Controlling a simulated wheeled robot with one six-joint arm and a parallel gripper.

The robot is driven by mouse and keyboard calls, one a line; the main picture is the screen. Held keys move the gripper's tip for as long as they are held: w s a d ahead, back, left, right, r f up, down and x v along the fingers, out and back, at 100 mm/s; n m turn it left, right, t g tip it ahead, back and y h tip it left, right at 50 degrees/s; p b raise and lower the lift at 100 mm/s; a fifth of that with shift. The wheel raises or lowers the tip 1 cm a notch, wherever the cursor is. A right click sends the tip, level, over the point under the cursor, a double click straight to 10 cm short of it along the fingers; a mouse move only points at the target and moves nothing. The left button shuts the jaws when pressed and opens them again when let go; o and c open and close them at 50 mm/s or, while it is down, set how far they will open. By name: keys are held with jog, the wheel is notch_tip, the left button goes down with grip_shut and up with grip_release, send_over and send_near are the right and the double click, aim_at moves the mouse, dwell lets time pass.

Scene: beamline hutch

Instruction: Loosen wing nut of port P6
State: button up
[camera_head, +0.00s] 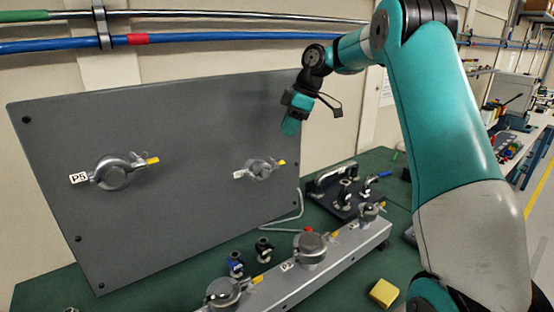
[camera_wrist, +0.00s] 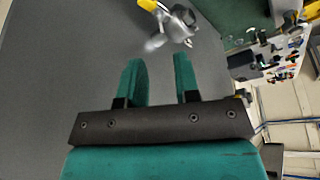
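The grey upright panel (camera_head: 190,220) carries two clamped ports. The left port (camera_head: 113,174) has a label reading P5. The right port (camera_head: 258,171) has a small white label that I cannot read, and a yellow-tipped clamp part (camera_head: 281,162). My gripper (camera_head: 291,122) is in front of the panel, above and to the right of the right port. In the wrist view my gripper (camera_wrist: 161,78) is open, with its two green fingers apart and nothing between them. A metal clamp (camera_wrist: 178,24) with a yellow tip (camera_wrist: 147,5) lies beyond the fingertips, apart from them.
A grey rail (camera_head: 335,262) with several clamped ports runs along the green bench below the panel. Dark fittings (camera_head: 236,264), a black plate with a handle (camera_head: 340,190) and a yellow block (camera_head: 383,293) are on the bench.

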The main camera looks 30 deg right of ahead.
aim_at(274, 160)
jog(key=p+x, duration=0.1)
jog(key=x, duration=0.8)
jog(key=shift+r, duration=0.1)
grip_shut()
